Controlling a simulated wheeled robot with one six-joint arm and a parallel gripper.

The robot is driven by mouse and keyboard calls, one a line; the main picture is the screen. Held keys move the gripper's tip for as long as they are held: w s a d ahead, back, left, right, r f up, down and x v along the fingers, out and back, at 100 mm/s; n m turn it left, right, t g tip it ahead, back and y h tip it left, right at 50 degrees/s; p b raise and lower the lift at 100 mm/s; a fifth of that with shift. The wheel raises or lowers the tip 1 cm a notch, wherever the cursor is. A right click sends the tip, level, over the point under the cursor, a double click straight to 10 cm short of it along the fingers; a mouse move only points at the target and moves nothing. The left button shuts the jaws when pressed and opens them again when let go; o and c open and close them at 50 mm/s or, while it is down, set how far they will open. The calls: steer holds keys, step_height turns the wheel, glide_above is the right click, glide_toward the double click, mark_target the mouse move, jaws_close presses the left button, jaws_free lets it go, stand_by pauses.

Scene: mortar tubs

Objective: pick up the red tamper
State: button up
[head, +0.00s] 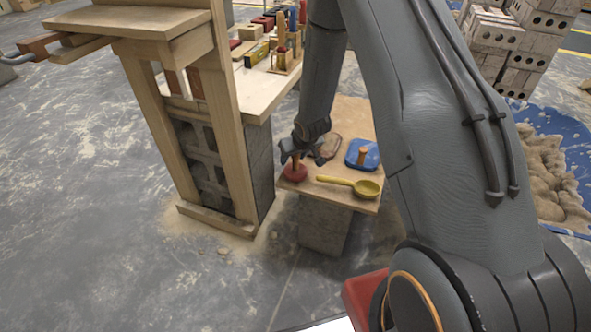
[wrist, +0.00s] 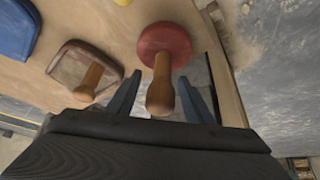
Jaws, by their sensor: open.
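The red tamper (head: 295,173) stands near the left edge of the low wooden board, its red disc down and its wooden handle up. In the wrist view the red tamper (wrist: 165,44) has its handle pointing toward my gripper. My gripper (head: 300,155) is right over the tamper. In the wrist view my gripper (wrist: 160,98) is open, with one dark finger on each side of the wooden handle.
A brown tamper (wrist: 84,72) and a blue tamper (head: 362,154) stand close by on the wooden board (head: 350,118). A yellow ladle (head: 350,184) lies in front. A taller wooden bench (head: 262,92) with several tools rises to the left.

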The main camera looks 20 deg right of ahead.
steer(key=shift+c, duration=0.5)
steer(key=shift+r, duration=0.1)
jaws_close()
step_height(320, 180, up, 10)
steer(key=p, duration=0.3)
